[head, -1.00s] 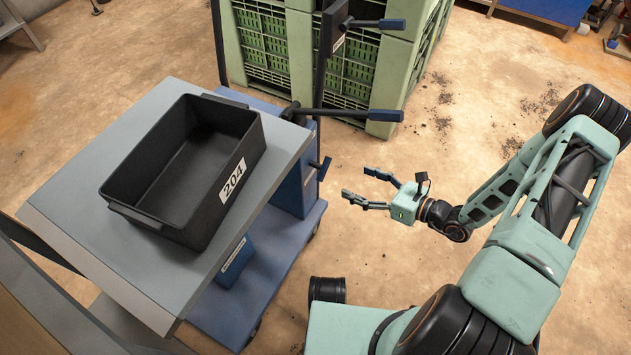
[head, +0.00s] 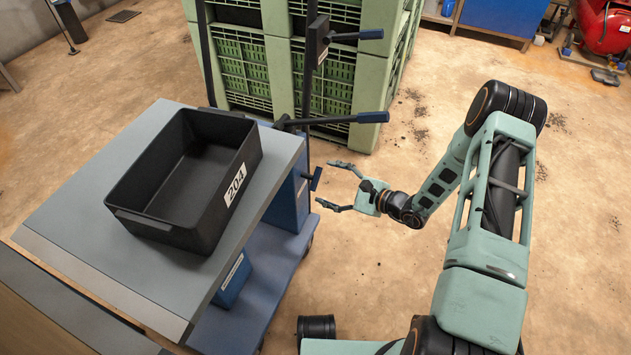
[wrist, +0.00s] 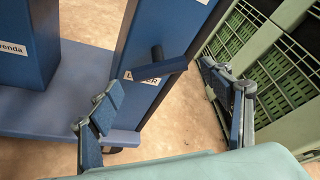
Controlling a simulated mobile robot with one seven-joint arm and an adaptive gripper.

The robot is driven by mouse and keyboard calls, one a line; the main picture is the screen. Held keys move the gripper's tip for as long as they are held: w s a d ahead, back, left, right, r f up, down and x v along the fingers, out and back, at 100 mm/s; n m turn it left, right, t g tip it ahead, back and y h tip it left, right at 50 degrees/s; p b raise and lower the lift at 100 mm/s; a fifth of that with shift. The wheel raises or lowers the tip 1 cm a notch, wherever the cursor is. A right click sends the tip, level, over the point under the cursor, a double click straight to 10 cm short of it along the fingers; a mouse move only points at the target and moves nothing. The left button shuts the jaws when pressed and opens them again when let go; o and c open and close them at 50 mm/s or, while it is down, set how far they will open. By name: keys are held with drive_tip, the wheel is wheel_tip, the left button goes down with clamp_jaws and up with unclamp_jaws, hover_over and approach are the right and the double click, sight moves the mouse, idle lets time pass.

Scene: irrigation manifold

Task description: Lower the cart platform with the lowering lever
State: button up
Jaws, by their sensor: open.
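The cart's grey platform (head: 85,205) stands raised above its blue base (head: 262,262) and carries a black bin marked 204. The small dark blue lowering lever (head: 316,179) sticks out from the cart's blue column, below the longer bar. In the wrist view the lever (wrist: 168,66) crosses a white label (wrist: 143,79), partly covered, that seems to read LOWER. My gripper (head: 325,184) is open and empty, facing the column from the right. In the wrist view the lever lies between and beyond my fingers (wrist: 160,82); I see no contact.
A long blue-ended bar (head: 345,119) and another handle (head: 357,35) jut right above my gripper. Green crates (head: 277,85) stand behind the cart. The black bin (head: 160,228) sits on the platform. The floor (head: 575,190) to the right is clear.

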sight(316, 178)
drive_tip(key=b+x, duration=0.1)
drive_tip(key=x, duration=0.4)
drive_tip(key=c, duration=1.2)
drive_tip(key=shift+o, duration=0.2)
drive_tip(key=shift+m, duration=0.3)
drive_tip(key=shift+w+m+g, duration=0.1)
drive_tip(key=shift+m+g, duration=0.4)
drive_tip(key=shift+m, duration=0.1)
drive_tip(key=shift+m+g+y, duration=0.3)
drive_tip(key=shift+m+g, duration=0.9)
drive_tip(key=shift+m, duration=0.5)
